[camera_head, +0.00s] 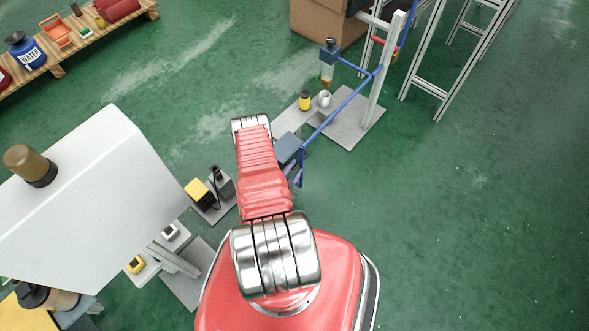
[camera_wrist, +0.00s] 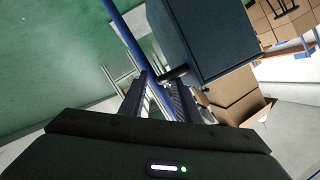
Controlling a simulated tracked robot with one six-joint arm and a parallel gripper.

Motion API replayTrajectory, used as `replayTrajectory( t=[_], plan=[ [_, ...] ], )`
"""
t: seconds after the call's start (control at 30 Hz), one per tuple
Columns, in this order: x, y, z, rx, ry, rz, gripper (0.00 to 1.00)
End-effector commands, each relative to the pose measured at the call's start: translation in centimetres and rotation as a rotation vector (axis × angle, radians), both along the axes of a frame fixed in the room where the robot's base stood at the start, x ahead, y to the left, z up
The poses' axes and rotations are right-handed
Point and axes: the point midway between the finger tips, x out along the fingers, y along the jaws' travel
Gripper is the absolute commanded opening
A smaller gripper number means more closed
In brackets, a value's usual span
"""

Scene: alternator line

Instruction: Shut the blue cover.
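The blue cover (camera_wrist: 212,38) fills the upper middle of the wrist view as a flat, dark blue-grey panel, seen tilted and close. A short dark handle (camera_wrist: 174,74) sticks out from its lower left edge. My gripper (camera_wrist: 158,82) is open, its two fingers apart. The handle's end lies at the fingertips, close to the right one; I cannot tell whether they touch. In the head view the cover (camera_head: 288,148) shows partly, just right of my red arm, beside a blue pipe frame. How far the cover stands open cannot be told.
The blue pipe frame (camera_head: 336,112) runs past the cover to a grey upright post, and passes close left of it in the wrist view. A yellow can (camera_head: 305,100) and a white mug (camera_head: 324,98) stand on the base plate. The green floor at right is clear.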

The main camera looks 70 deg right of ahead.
Motion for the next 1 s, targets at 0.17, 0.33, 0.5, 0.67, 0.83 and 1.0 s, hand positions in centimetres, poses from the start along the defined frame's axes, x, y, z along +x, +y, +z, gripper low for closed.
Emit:
replayTrajectory(
  t=[0.17, 0.33, 0.5, 0.67, 0.83, 1.0],
  plan=[
    [0.0, -0.02, -0.01, 0.0, 0.0, 0.0, 0.3],
    [-0.01, -0.01, -0.01, 0.0, 0.0, 0.0, 0.21],
    [-0.01, 0.0, -0.01, 0.0, 0.0, 0.0, 0.09],
    [0.0, 0.01, -0.01, 0.0, 0.0, 0.0, 0.0],
    [0.01, 0.01, -0.01, 0.001, 0.001, 0.001, 0.0],
    [0.05, 0.02, -0.02, 0.0, 0.001, 0.002, 0.0]
  ],
)
